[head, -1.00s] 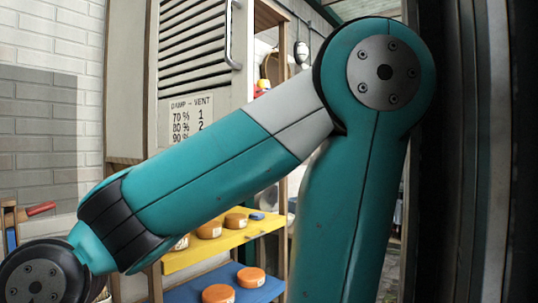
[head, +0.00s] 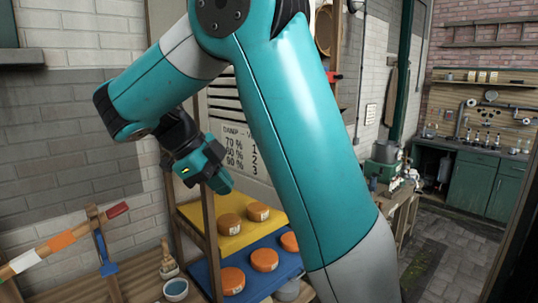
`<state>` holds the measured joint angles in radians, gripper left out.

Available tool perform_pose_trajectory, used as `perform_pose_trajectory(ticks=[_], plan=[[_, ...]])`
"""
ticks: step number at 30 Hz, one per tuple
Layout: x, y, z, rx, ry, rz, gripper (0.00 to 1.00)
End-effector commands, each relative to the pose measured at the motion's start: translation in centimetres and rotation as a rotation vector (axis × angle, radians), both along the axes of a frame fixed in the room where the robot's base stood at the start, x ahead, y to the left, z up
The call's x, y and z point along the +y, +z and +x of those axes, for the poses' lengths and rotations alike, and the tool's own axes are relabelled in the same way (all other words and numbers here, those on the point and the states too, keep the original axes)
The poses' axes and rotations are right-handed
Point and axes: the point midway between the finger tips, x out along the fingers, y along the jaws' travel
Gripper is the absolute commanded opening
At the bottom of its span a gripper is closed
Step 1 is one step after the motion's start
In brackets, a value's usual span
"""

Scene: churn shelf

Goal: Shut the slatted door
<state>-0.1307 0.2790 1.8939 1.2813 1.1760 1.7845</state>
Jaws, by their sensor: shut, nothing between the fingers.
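My gripper (head: 223,183) is shut and empty. It shows in front of the wooden post at the door's left edge, near the door's lower left; I cannot tell whether it touches.
Orange cheese rounds sit on a yellow board (head: 200,214) and a blue board (head: 205,262) below the door. Open floor (head: 446,262) lies right, towards green cabinets (head: 474,185).

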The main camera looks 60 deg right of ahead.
Motion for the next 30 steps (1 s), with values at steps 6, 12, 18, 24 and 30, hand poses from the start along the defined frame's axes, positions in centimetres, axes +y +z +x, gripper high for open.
perform_pose_trajectory(ticks=[6,12,18,24,30], plan=[[-0.3,2.8,-0.5,-0.079,-0.322,-0.136,0.00],[-1.0,0.7,-1.3,-0.084,-0.340,-0.145,0.00],[-2.3,-2.1,-2.7,-0.085,-0.338,-0.143,0.00],[-3.7,-4.5,-4.3,-0.083,-0.335,-0.142,0.00],[-6.2,-4.8,-5.4,-0.082,-0.338,-0.143,0.00]])
